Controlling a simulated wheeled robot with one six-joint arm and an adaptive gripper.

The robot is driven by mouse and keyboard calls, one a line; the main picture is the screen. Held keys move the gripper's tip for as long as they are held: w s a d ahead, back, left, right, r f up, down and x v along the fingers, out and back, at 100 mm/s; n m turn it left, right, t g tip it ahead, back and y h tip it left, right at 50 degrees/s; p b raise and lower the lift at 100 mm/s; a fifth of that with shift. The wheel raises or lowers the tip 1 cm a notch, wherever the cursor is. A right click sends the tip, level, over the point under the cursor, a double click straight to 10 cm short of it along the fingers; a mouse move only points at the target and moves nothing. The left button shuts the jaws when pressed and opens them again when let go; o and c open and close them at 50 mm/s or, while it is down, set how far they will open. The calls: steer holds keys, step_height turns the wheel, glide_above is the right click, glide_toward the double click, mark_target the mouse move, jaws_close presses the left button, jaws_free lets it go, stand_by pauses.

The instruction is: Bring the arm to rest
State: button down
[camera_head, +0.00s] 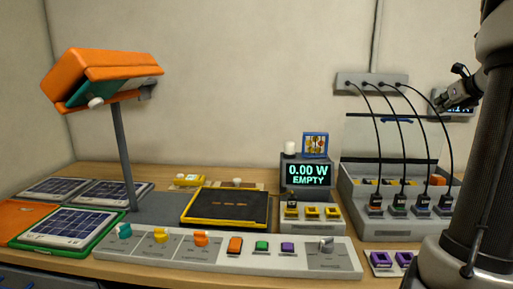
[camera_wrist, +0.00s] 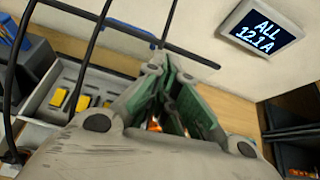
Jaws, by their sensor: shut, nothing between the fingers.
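My gripper (camera_head: 446,100) is raised at the upper right of the head view, in front of the back wall and partly over a small wall display (camera_head: 466,107). In the wrist view my gripper (camera_wrist: 168,80) has its green-lined fingers drawn together, with nothing seen held between them. My dark arm fills the right edge of the head view and hides what is behind it.
A charging station (camera_head: 349,190) with several black cables stands below and left of my gripper. The wall display in the wrist view (camera_wrist: 262,32) reads "ALL 12.1 A". A meter (camera_head: 309,176) reads "0.00 W EMPTY". An orange lamp (camera_head: 100,70) and control panel (camera_head: 200,262) are further left.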

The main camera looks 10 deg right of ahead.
steer(key=s+a+f+n+g+y, duration=0.2)
steer(key=s+a+f+n+g, duration=0.15)
steer(key=s+f+n, duration=0.55)
steer(key=s+a+f+n+g, duration=0.1)
steer(key=s+a+n, duration=0.5)
steer(key=a+n, duration=0.3)
steer(key=s+a+f+n+g, duration=0.1)
steer(key=s+a+f+n, duration=0.1)
steer(key=s+a+n, duration=0.4)
steer(key=s+a+f+n+g, duration=0.1)
steer(key=s+a+n, duration=0.5)
steer(key=a+n, duration=0.7)
steer(key=shift+a+f+n+g+y, duration=0.15)
steer(key=shift+a+n+g+y, duration=0.35)
steer(key=shift+a, duration=1.75)
